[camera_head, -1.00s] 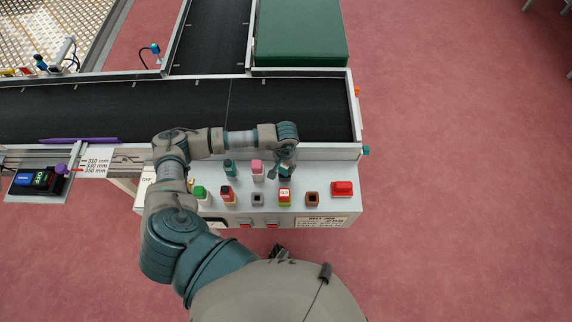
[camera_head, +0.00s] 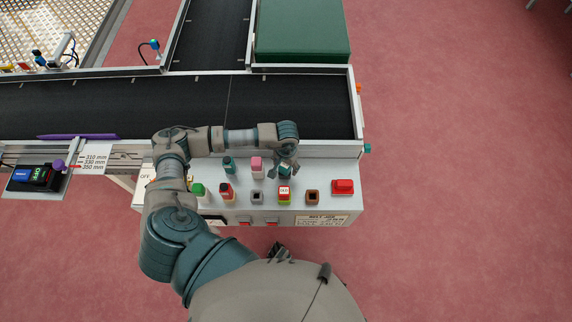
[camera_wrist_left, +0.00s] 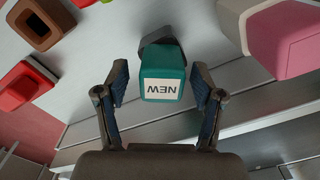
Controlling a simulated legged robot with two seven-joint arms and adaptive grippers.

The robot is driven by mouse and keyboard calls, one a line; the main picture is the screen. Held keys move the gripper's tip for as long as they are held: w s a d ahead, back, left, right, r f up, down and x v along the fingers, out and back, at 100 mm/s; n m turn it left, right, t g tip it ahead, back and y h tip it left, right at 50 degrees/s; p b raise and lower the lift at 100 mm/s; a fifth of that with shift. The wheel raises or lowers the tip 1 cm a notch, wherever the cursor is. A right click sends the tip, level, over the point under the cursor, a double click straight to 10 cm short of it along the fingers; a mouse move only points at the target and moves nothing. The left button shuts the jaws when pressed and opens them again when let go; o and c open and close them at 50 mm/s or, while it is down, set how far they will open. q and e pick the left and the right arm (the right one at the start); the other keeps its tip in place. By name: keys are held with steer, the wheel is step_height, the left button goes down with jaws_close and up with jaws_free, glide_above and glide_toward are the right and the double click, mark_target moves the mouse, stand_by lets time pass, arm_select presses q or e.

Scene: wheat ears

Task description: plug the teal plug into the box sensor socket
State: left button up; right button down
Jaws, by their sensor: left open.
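The teal plug (camera_wrist_left: 163,75), with a white "NEW" label, stands in a dark grey seat (camera_wrist_left: 158,33) in the left wrist view. My left gripper (camera_wrist_left: 161,88) is open, its fingers on either side of the plug with gaps. In the head view, my left gripper (camera_head: 284,166) is over this plug (camera_head: 285,173), partly hiding it. Another teal plug (camera_head: 229,165) stands further left. A grey socket (camera_head: 257,198) and a brown socket (camera_head: 312,198) are open in the panel's front row. I cannot read which socket is the box sensor's. My right gripper is out of view.
A pink plug (camera_head: 257,164) stands left of the gripper. A red button (camera_head: 343,187) is at the right. The conveyor's metal rail (camera_head: 325,150) runs behind the panel.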

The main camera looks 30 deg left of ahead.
arm_select(q)
step_height(320, 180, up, 12)
steer(key=shift+f, duration=0.2)
